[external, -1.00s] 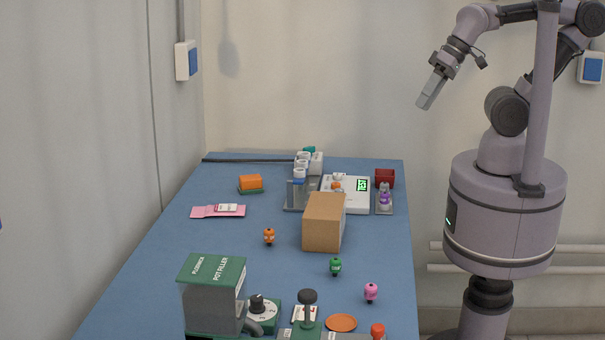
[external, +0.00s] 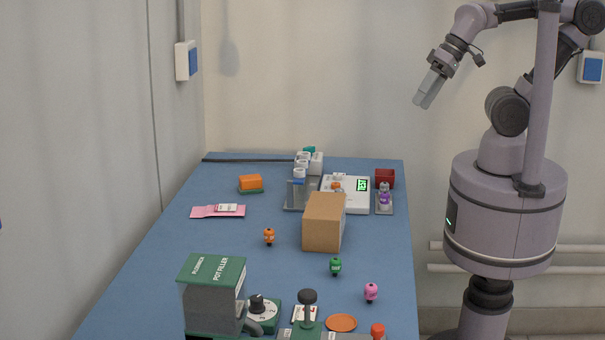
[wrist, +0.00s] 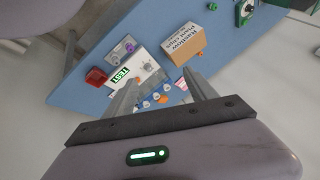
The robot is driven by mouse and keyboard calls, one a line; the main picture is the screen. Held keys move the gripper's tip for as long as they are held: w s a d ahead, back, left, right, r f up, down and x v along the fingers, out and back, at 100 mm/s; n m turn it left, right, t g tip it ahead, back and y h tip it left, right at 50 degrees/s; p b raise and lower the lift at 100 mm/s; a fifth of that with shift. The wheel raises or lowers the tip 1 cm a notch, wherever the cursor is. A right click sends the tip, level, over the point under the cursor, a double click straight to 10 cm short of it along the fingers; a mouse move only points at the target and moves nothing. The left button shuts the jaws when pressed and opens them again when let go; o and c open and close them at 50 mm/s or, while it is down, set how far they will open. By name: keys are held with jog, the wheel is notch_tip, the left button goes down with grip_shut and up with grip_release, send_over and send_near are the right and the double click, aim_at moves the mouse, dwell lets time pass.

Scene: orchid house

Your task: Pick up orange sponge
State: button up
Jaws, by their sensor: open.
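My gripper (external: 425,100) is raised in the air beyond the table's right edge, far from the sponge. In the wrist view my gripper (wrist: 160,98) shows two fingers spread apart with nothing held between them, above the table.
A cardboard box (external: 323,221), a white scale (external: 349,195) and a rack with white-capped containers (external: 299,190) stand right of the sponge. A pink packet (external: 218,211) lies in front of it. The green pot filler (external: 213,290) stands at the near end. Blue table is bare around the sponge.

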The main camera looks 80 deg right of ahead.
jog(key=w+d+r+m, duration=0.2)
jog(key=w+r+m, duration=0.3)
jog(key=w, duration=0.5)
jog(key=m+g+b, duration=0.2)
jog(key=m, duration=2)
send_over(251, 177)
jog(key=s, duration=0.2)
jog(key=f, duration=1.9)
jog(key=d+f, duration=0.1)
jog(key=f, duration=0.9)
jog(key=b+x, duration=0.2)
jog(key=x, duration=0.4)
jog(key=shift+w+r, duration=0.1)
jog(key=shift+w, duration=0.1)
jog(key=shift+s+r, duration=0.1)
jog(key=shift+r, duration=0.05)
jog(key=c, duration=1.3)
